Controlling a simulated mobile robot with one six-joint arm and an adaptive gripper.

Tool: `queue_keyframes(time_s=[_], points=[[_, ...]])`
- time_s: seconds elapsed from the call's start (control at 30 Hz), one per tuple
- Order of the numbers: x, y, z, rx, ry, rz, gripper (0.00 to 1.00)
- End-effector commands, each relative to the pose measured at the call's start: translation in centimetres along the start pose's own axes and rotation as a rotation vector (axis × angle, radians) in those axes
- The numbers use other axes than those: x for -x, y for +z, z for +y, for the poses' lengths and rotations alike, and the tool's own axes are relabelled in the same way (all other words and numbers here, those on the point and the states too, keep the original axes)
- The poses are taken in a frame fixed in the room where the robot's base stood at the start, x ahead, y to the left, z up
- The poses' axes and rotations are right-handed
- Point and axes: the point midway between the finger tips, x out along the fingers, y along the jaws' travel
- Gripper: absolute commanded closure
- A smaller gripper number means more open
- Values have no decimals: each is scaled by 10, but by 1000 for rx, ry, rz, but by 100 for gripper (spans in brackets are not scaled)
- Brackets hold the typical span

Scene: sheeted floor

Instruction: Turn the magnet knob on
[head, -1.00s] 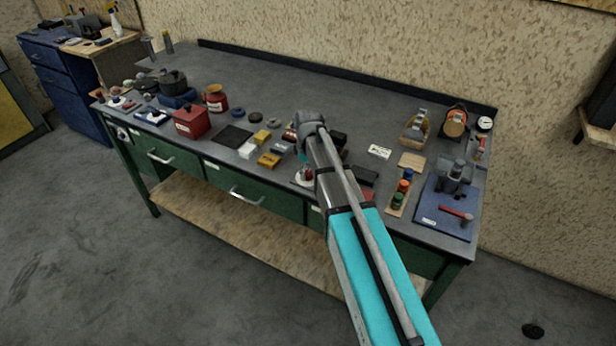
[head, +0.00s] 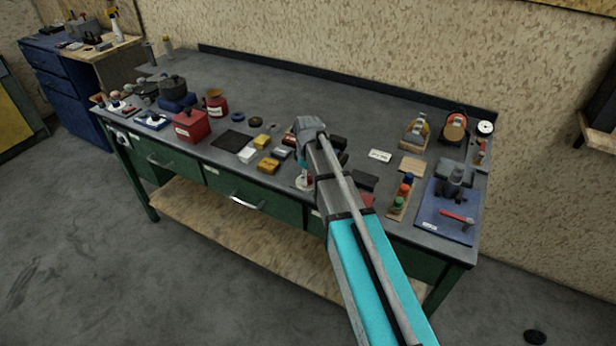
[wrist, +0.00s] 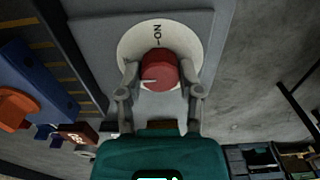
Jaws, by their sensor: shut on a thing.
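A red round knob (wrist: 158,70) sits on a white dial plate (wrist: 126,45) in the wrist view. The plate carries the letters "ON" and a short mark at its far side. A white pointer line on the knob points left, away from the "ON" mark. My gripper (wrist: 159,72) is shut on the knob, with one finger on each side. In the head view part of the white dial (head: 302,184) shows beside my arm near the bench's front edge. My gripper (head: 303,162) is mostly hidden behind my wrist there, and the knob cannot be made out.
The green workbench (head: 330,85) is crowded. The back of the bench is clear.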

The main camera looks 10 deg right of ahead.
Motion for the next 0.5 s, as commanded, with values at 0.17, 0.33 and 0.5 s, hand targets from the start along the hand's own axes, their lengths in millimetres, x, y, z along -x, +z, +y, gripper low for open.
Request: queue_keyframes(time_s=[0.17, 0.33, 0.5], points=[[0, 0, 0, -5, 0, 0, 100], [0, 0, 0, -31, 0, 0, 100], [0, 0, 0, -97, 0, 0, 100]])
